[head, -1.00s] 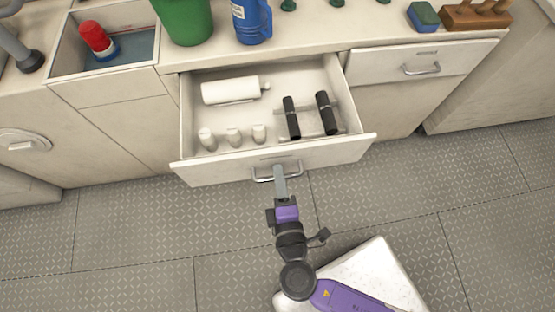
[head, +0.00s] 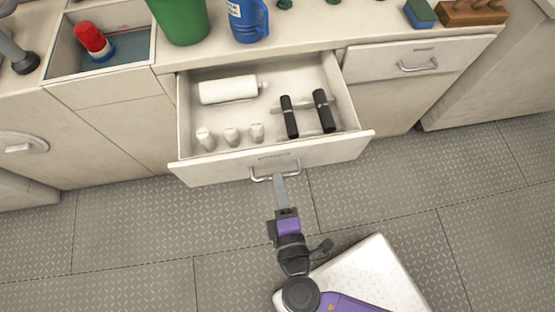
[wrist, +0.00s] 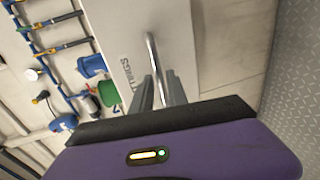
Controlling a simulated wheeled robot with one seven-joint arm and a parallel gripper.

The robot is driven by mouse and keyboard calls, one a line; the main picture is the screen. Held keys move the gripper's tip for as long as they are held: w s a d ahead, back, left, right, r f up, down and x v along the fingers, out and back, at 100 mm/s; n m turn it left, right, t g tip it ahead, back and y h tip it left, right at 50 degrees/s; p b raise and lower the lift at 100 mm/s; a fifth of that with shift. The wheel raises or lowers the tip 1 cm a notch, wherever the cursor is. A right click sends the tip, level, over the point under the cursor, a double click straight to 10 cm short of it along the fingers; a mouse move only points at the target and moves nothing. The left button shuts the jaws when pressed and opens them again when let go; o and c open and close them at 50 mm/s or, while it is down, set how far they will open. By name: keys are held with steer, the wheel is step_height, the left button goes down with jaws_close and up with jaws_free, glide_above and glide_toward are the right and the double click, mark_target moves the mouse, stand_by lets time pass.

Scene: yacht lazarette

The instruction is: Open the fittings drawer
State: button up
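The fittings drawer (head: 200,174) stands pulled out from the counter in the head view, its inside in sight. Its bar handle (head: 262,179) is on the front. In the wrist view the drawer front (wrist: 182,50) carries a label ending in "TTINGS", partly cut off, and the metal handle (wrist: 151,50) runs toward my fingers. My gripper (head: 279,178) is at the handle, just in front of the drawer face. In the wrist view my gripper (wrist: 158,88) has its two fingers apart, with the handle's near end in line with the gap.
The drawer holds a white bottle (head: 227,90), black cylinders (head: 289,117) and small white pieces (head: 231,136). A closed drawer (head: 440,59) is to the right. A green bucket (head: 181,18) and blue jug (head: 248,20) stand on the counter. Floor in front is clear.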

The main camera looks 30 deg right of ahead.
steer(key=v, duration=0.4)
steer(key=shift+s+a, duration=0.15)
steer(key=shift+s, duration=0.25)
steer(key=shift+a, duration=0.1)
